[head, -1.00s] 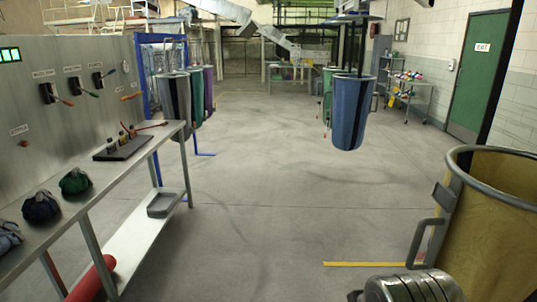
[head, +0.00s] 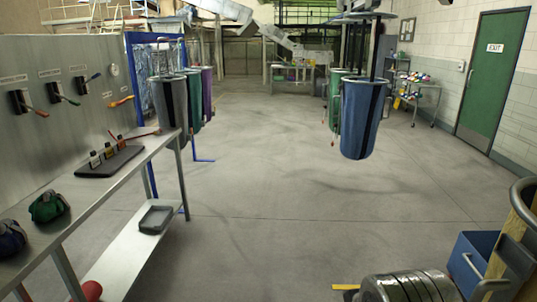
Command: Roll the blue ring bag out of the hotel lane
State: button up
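A blue bag (head: 362,118) with a dark vertical stripe hangs upright from an overhead rail, right of centre, clear of the floor. A green bag (head: 335,100) hangs close behind it, partly hidden. At the left hang a grey bag (head: 168,108), a green bag (head: 193,102) and a purple bag (head: 207,90) in a row. My gripper is not in view; a ribbed metal part of my arm shows at the bottom right.
A metal bench (head: 118,178) runs along the left under a panel with several levers (head: 60,92). A grey tray (head: 156,219) sits on its lower shelf. A blue bin (head: 470,262) stands at bottom right. The middle floor (head: 260,180) is clear.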

aim_at(364, 98)
jog(key=z, duration=0.1)
jog(key=i, duration=2.15)
jog(key=z, duration=0.45)
jog(key=i, duration=2.5)
jog(key=u, duration=0.45)
